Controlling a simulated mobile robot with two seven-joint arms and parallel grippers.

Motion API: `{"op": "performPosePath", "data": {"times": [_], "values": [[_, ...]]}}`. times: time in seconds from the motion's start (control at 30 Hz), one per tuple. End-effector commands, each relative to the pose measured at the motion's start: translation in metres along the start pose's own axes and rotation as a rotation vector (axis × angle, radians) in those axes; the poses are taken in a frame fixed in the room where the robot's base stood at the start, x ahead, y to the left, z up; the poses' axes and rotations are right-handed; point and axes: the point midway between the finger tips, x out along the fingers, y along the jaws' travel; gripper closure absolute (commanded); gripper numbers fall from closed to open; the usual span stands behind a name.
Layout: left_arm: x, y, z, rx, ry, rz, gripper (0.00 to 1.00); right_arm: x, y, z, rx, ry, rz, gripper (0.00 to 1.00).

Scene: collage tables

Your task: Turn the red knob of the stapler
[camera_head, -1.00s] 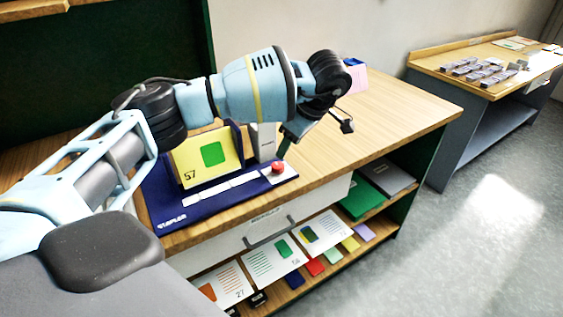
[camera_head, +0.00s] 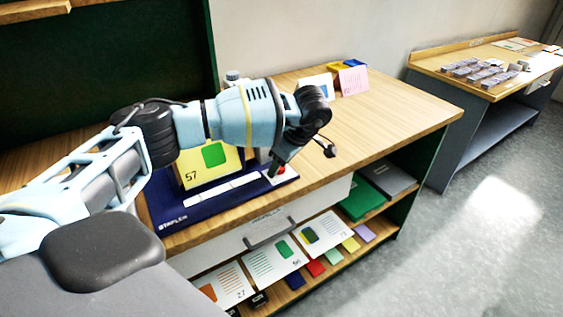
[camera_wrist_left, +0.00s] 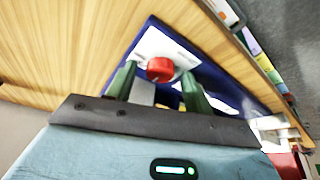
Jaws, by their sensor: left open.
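The stapler is a dark blue base (camera_head: 172,208) marked STAPLER on the wooden table. A yellow card with a green square and "57" (camera_head: 213,160) stands upright on it. The red knob (camera_head: 281,169) is at the base's right end, partly covered by my left gripper (camera_head: 273,173). In the left wrist view, the red knob (camera_wrist_left: 160,69) sits on a white plate (camera_wrist_left: 165,45), ahead of and between the two green fingers of my left gripper (camera_wrist_left: 161,79). The fingers are apart, and I cannot tell if either touches the knob. My right gripper is out of view.
Small cards (camera_head: 353,81) stand at the table's back. The table's right part (camera_head: 400,110) is clear. A shelf with cards and folders (camera_head: 354,193) lies below the front edge, beside a drawer with a grey handle (camera_head: 270,233). A second table (camera_head: 440,68) stands at right.

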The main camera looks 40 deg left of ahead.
Motion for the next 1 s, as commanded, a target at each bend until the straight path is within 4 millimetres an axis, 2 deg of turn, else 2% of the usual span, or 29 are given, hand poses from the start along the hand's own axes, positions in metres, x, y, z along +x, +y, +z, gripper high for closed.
{"op": "performPosePath", "data": {"times": [0.07,0.4,0.67,1.0], "values": [[0.000,0.000,0.000,0.000,0.000,0.000,0.48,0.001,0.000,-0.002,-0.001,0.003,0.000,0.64],[0.000,0.000,0.000,0.000,0.000,0.000,0.93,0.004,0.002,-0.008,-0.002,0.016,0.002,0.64],[-0.001,-0.001,0.000,0.031,0.000,0.013,0.93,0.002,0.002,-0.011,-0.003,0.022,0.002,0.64],[-0.003,-0.002,-0.001,0.219,-0.001,0.093,0.93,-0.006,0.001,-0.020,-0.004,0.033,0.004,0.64]]}}
